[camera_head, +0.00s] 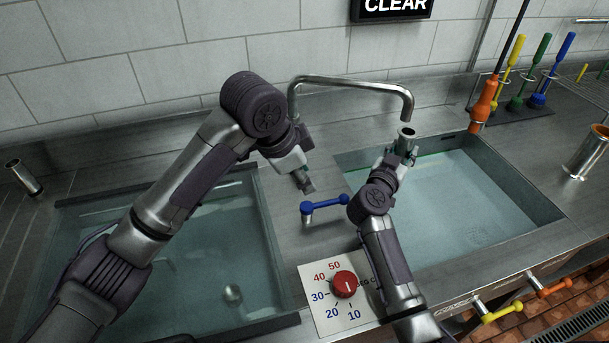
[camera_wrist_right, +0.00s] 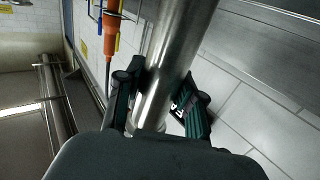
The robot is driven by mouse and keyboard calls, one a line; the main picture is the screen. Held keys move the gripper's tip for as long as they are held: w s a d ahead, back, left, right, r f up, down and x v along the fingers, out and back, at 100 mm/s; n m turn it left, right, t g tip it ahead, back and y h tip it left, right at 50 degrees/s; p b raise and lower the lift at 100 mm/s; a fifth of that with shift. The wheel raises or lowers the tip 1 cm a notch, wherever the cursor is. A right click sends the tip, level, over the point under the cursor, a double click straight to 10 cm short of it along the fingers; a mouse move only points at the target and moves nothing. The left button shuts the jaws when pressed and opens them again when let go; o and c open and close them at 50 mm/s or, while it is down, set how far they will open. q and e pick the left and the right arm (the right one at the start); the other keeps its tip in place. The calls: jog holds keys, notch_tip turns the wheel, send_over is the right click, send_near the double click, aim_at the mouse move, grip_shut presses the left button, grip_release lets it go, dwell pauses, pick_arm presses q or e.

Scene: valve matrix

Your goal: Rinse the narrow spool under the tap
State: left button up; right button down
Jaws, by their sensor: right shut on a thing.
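My right gripper (camera_head: 401,153) is shut on a narrow metal spool (camera_head: 407,133) and holds it upright over the right basin. In the right wrist view the spool (camera_wrist_right: 168,62) is a smooth steel cylinder between the two dark fingers (camera_wrist_right: 160,103). The spool's open top is just below the outlet of the curved steel tap (camera_head: 350,82). I see no clear stream of water. My left gripper (camera_head: 306,182) points down just above the blue tap lever (camera_head: 325,204), with a small gap; its finger opening is unclear.
Water fills the left basin (camera_head: 262,200) and right basin (camera_head: 548,203). A red dial (camera_head: 344,285) is in front. Another metal tube (camera_head: 24,177) is at far left, a wider cup (camera_head: 585,153) at right. An orange hanging tool (camera_head: 484,102) and brushes (camera_head: 540,75) stand behind.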

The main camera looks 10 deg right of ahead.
jog(key=shift+r, duration=0.1)
jog(key=shift+s+d+r+p, duration=0.1)
jog(key=shift+s+d+p, duration=0.3)
jog(key=shift+p, duration=0.3)
jog(key=shift+s+d+p, duration=0.4)
jog(key=shift+s+p, duration=0.05)
jog(key=shift+p, duration=0.15)
jog(key=shift+s+d+p, duration=1.95)
jog(key=shift+s+p, duration=0.15)
jog(key=s+d+r+p, duration=0.3)
jog(key=p, duration=0.5)
jog(key=shift+s+d+r, duration=0.2)
jog(key=shift+s+r, duration=0.2)
